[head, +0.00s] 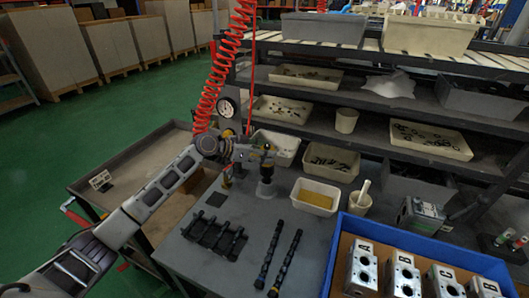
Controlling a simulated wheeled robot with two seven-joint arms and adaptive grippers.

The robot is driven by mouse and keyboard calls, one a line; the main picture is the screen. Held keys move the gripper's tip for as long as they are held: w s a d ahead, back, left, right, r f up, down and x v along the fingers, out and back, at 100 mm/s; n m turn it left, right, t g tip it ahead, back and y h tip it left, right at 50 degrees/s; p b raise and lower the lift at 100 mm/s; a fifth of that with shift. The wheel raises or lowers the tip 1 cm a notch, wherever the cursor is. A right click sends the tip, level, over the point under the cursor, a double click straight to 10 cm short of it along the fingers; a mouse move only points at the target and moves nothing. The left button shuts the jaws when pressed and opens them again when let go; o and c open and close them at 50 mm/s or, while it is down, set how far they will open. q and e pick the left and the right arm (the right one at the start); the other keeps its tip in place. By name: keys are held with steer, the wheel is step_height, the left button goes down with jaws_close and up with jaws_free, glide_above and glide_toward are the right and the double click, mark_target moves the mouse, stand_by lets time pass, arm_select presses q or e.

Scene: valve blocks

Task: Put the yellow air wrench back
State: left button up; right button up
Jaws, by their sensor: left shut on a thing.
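My left gripper (250,153) is over the back of the grey workbench and shut on the air wrench (266,162). The wrench shows only as a small dark shape with a little yellow at the fingertips, and my gripper hides part of it. A short grey cylinder (266,188) stands on the bench right below it; I cannot tell whether they touch. My right gripper is not in view.
Black camshaft-like bars (278,262) and a black rack (214,238) lie on the bench (190,262). A blue-rimmed tray (430,252) with lettered metal blocks is at right. A red coiled hose (212,85) hangs behind my wrist. Shelves with bins (332,160) stand behind.

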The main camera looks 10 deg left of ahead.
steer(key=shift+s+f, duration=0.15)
arm_select(q)
steer(key=shift+f+b, duration=0.2)
steer(key=shift+b, duration=0.15)
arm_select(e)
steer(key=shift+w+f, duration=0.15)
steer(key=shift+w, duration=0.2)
arm_select(q)
steer(key=shift+f+b, duration=0.6)
steer(key=shift+f, duration=0.2)
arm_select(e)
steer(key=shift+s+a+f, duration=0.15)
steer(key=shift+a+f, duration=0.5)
arm_select(q)
steer(key=shift+f+b, duration=0.3)
steer(key=shift+f, duration=0.1)
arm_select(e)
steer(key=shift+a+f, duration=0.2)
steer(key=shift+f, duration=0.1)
arm_select(q)
steer(key=shift+f, duration=0.25)
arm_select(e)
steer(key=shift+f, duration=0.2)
arm_select(q)
steer(key=shift+f+b, duration=0.4)
steer(key=shift+b, duration=0.1)
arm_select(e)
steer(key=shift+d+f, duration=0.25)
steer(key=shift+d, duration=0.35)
